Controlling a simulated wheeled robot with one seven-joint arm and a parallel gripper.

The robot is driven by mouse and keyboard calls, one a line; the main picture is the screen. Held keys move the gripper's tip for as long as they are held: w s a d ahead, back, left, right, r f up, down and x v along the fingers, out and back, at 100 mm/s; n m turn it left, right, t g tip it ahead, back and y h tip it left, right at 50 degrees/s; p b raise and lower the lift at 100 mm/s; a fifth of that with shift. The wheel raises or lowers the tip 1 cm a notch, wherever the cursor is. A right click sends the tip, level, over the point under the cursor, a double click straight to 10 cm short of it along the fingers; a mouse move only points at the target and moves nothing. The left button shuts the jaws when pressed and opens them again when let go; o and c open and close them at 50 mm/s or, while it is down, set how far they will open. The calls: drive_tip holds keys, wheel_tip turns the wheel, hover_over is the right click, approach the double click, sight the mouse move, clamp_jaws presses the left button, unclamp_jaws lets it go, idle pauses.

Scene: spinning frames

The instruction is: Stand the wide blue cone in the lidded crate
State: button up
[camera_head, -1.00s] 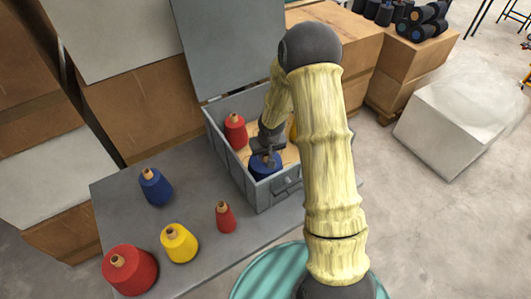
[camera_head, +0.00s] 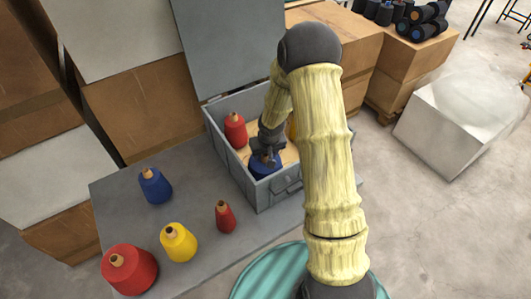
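The wide blue cone (camera_head: 260,168) is inside the grey lidded crate (camera_head: 262,197), near its front wall. It looks upright, but its top is partly hidden by my gripper, and I cannot see its base. My gripper (camera_head: 268,155) is right over the cone's top, inside the crate's opening. Its fingers are small and dark here, so I cannot tell whether they grip the cone or are apart from it. The crate's lid (camera_head: 230,45) stands open at the back.
On the grey table (camera_head: 110,205) stand a narrower blue cone (camera_head: 155,187), a yellow cone (camera_head: 179,244), a small red cone (camera_head: 225,218) and a large red cone (camera_head: 130,272).

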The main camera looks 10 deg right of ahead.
drive_tip(key=shift+s+f, duration=0.1)
drive_tip(key=shift+f, duration=0.05)
drive_tip(key=p+v, duration=0.1)
drive_tip(key=v, duration=1.6)
drive_tip(key=shift+r+p, duration=0.35)
drive_tip(key=s+r, duration=0.3)
drive_tip(key=s, duration=1.2)
drive_tip(key=shift+s+m+g, duration=0.3)
drive_tip(key=shift+s+m, duration=0.05)
drive_tip(key=shift+m, duration=0.05)
drive_tip(key=shift+a+r, duration=0.15)
